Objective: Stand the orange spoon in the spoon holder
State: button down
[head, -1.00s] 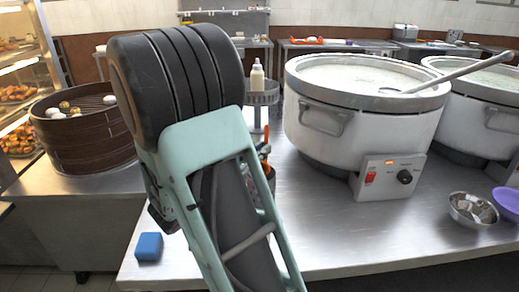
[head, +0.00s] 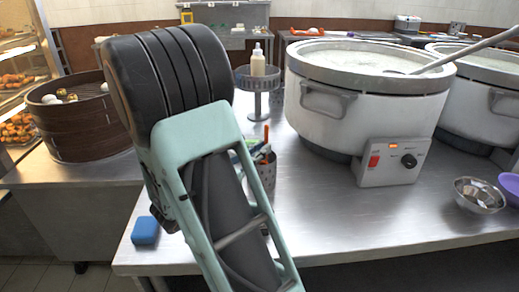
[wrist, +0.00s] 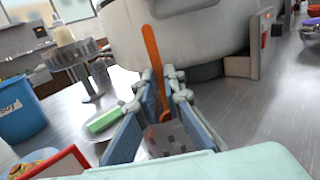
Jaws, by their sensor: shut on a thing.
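The orange spoon (wrist: 152,60) stands nearly upright between the fingers of my gripper (wrist: 162,98) in the wrist view. The gripper is shut on it. The spoon's lower end is close to a grey, speckled vessel (wrist: 167,141) that looks like the spoon holder; I cannot tell whether the end is inside it. In the head view the grey metal spoon holder (head: 267,172) shows just right of my arm, with an orange tip (head: 266,134) above it. My arm hides the gripper and part of the holder there.
A large white congee pot (head: 360,105) with a ladle stands behind and right. A pedestal stand with a bottle (head: 258,62), a blue block (head: 145,231), a steamer (head: 75,125) and a metal bowl (head: 478,194) are around. The steel counter's front middle is clear.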

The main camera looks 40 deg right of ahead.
jog(key=c, duration=2)
grip_release()
jog(key=shift+o, duration=0.2)
jog(key=v, duration=1.2)
